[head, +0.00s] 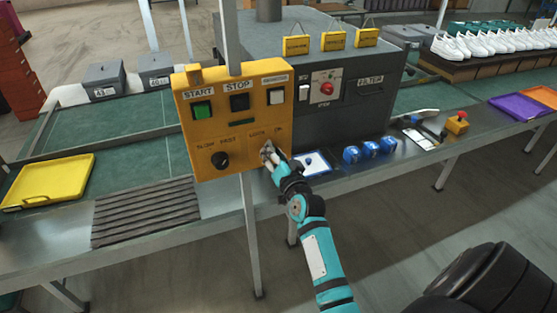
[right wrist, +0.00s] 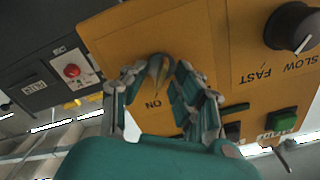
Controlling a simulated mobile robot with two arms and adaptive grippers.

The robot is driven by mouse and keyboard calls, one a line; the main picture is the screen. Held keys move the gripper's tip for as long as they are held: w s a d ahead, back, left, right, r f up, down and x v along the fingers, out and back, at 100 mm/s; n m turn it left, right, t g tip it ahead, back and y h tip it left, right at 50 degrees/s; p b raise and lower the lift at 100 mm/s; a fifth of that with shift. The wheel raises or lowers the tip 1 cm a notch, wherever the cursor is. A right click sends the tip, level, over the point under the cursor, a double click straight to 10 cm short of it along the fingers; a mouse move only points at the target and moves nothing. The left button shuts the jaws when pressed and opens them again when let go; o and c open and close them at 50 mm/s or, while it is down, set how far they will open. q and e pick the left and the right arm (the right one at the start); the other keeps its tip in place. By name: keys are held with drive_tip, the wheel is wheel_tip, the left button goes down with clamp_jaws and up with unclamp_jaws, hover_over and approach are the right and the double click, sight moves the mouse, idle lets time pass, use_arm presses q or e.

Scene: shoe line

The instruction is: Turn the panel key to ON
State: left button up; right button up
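The yellow control panel (head: 204,143) stands upright on a post in the head view and fills the middle of the right wrist view (right wrist: 198,38). Its key switch is at the lower right, under the LOCK and ON lettering; my right gripper (head: 269,155) partly covers it. In the right wrist view the grey key (right wrist: 157,72) sits between the two fingers of my right gripper (right wrist: 160,70). The fingers stand apart on either side of it, with the ON label below. Whether a fingertip touches the key is unclear. My left gripper is not in view.
A black SLOW/FAST knob (head: 220,160) sits left of the key, with START (head: 202,110) and STOP (head: 239,102) buttons above. Behind is a grey machine (head: 345,110) with a red button. Blue items (head: 370,149) and a yellow tray (head: 48,181) lie on the line.

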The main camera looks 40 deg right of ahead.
drive_tip(key=v, duration=1.1)
drive_tip(key=shift+s, duration=0.3)
drive_tip(key=s+a+f+n+g+y, duration=0.15)
drive_tip(key=a+f, duration=0.25)
drive_tip(key=f, duration=0.8)
drive_tip(key=s+a+f+n+g+y+b, duration=0.1)
drive_tip(key=s+a+f+n+g, duration=0.15)
drive_tip(key=f, duration=0.95)
drive_tip(key=s+a+f+n+g+y, duration=0.1)
drive_tip(key=s+a+f+g+y, duration=0.2)
drive_tip(key=f, duration=0.8)
drive_tip(key=s+a+f+n+g, duration=0.3)
drive_tip(key=s+a+f+g, duration=0.1)
drive_tip(key=s+f, duration=0.95)
drive_tip(key=s+f+n+g, duration=0.1)
drive_tip(key=s+f, duration=0.2)
drive_tip(key=s, duration=0.4)
drive_tip(key=s+d+f+n+g, duration=0.1)
drive_tip(key=s+f+g, duration=0.1)
drive_tip(key=s, duration=0.5)
drive_tip(key=s+f+n+g+h+b, duration=0.1)
drive_tip(key=s+f+n+g, duration=0.1)
drive_tip(key=s+f, duration=0.2)
drive_tip(key=s, duration=0.3)
drive_tip(key=shift+d+f, duration=0.35)
